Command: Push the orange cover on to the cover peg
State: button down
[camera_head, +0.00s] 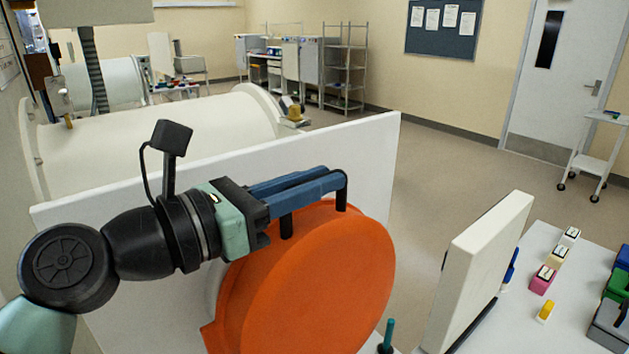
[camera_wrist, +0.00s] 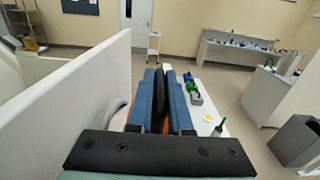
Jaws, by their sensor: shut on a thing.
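The orange cover (camera_head: 310,280) is a large round disc that stands upright in front of a white panel (camera_head: 365,160). A black bar handle shows at its top edge. My gripper (camera_head: 335,181) has its blue fingers shut on this handle. In the wrist view the fingers (camera_wrist: 164,85) reach forward with the dark handle between them, and only slivers of orange show beside them. A dark teal upright peg (camera_head: 387,336) stands just right of the cover's lower edge, and it also shows in the wrist view (camera_wrist: 218,128). I cannot tell whether it is the cover peg. The cover's back is hidden.
A white upright board (camera_head: 482,270) stands to the right on a white bench (camera_head: 560,325). Small coloured blocks (camera_head: 543,280) and a yellow piece (camera_head: 546,310) lie on the bench. A white cylinder (camera_head: 160,135) lies behind the panel. Open floor (camera_head: 450,160) lies beyond.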

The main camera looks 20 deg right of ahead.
jog(key=shift+w+a+f+b, duration=0.1)
jog(key=shift+w+a+b, duration=0.2)
jog(key=shift+w+b, duration=0.4)
jog(key=shift+w+a+b, duration=0.3)
jog(key=shift+w+b, duration=0.05)
jog(key=shift+w, duration=0.5)
dwell(1.1)
jog(key=c, duration=0.8)
grip_release()
jog(key=shift+o, duration=0.2)
jog(key=shift+f, duration=0.1)
